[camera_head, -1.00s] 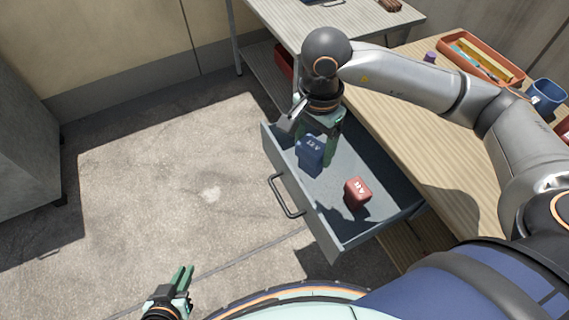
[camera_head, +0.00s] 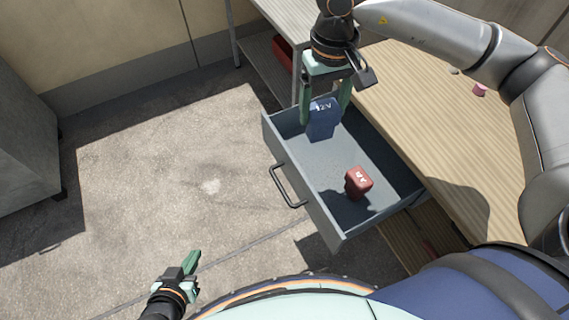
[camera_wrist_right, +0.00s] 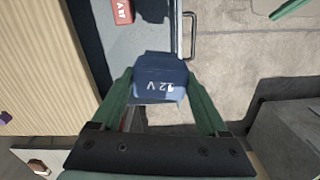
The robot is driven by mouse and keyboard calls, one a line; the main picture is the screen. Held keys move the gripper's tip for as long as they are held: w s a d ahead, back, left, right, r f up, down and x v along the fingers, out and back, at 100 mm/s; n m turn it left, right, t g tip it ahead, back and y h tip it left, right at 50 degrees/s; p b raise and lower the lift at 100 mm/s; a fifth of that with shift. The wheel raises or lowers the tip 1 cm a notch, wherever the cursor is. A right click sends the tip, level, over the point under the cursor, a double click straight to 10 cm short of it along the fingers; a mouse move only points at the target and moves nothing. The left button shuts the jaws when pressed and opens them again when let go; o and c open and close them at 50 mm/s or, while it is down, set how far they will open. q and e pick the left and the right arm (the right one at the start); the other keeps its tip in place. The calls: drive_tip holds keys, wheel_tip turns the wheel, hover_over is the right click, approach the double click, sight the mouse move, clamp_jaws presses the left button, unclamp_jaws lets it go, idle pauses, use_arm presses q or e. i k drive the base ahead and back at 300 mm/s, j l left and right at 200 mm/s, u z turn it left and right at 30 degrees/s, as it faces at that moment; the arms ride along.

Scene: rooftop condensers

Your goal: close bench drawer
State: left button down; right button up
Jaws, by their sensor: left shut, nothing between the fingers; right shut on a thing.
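The grey bench drawer (camera_head: 345,238) stands pulled out from the wooden bench, its black bar handle (camera_head: 287,186) on the front. A red block (camera_head: 358,182) with white lettering lies inside. My right gripper (camera_head: 325,112) is shut on a blue block (camera_head: 322,121) marked 12 V, over the drawer's far end. The right wrist view shows the blue block (camera_wrist_right: 160,75) between both green fingers. I cannot tell whether its lower end touches the drawer floor. My left gripper (camera_head: 191,262) is shut and empty, low over the floor, left of the drawer and apart from it.
The wooden bench top (camera_head: 430,125) borders the drawer on the right, with a small pink object (camera_head: 479,90) on it. A grey table (camera_head: 290,25) with a red bin (camera_head: 282,52) below stands behind. A grey cabinet (camera_head: 25,140) is far left. The concrete floor between is clear.

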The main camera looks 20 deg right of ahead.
sight(315, 172)
drive_tip(key=j+z, duration=0.15)
drive_tip(key=z, duration=0.3)
drive_tip(key=k+j+z, duration=0.1)
drive_tip(key=z, duration=0.4)
drive_tip(key=j+z, duration=0.2)
drive_tip(key=z, duration=0.25)
drive_tip(key=k, duration=0.05)
